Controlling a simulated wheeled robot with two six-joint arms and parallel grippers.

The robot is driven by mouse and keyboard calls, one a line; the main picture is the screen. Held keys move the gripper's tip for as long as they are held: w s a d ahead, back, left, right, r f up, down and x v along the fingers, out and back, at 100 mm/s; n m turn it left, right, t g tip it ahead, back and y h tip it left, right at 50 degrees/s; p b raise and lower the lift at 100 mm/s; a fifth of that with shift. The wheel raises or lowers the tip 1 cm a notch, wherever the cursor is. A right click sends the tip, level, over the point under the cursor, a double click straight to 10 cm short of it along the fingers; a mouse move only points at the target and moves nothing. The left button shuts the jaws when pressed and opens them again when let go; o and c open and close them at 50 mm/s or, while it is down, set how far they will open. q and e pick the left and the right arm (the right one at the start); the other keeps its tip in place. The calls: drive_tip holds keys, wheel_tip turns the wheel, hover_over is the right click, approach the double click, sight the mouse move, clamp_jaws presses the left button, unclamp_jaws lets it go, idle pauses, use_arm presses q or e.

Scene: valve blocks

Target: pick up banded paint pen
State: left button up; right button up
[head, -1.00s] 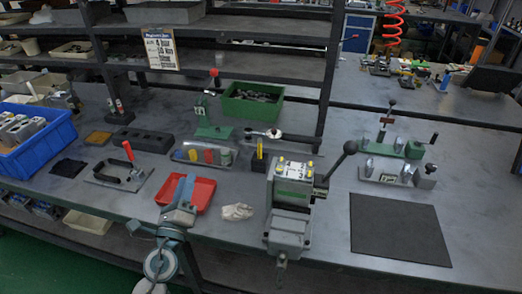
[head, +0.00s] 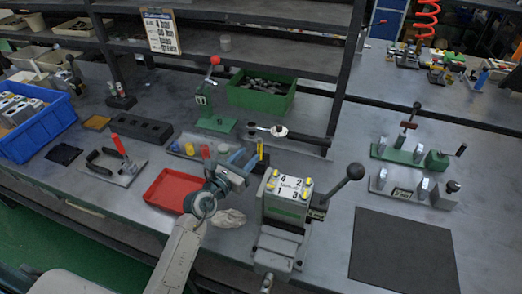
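The paint pen (head: 261,148), yellow with a dark band, stands upright in a small black block (head: 262,166) near the middle of the bench. My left gripper (head: 247,160) has blue fingers and is just left of the pen, close to it. Its fingers look apart; whether they reach around the pen I cannot tell. The arm partly hides the area in front of the block. My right gripper is not in view.
A valve block (head: 288,200) with a black-knobbed lever stands right of the pen. A red tray (head: 172,190) and a crumpled cloth (head: 231,218) lie nearby. A green bin (head: 262,98) and a ratchet (head: 268,130) are behind. A dark mat (head: 405,250) lies clear at right.

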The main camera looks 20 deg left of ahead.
sight(260, 147)
use_arm(q)
drive_tip(key=x, duration=0.4)
drive_tip(key=f+x, duration=0.1)
drive_tip(key=x, duration=0.2)
drive_tip(key=shift+d, duration=0.2)
drive_tip(key=shift+r, duration=0.1)
clamp_jaws()
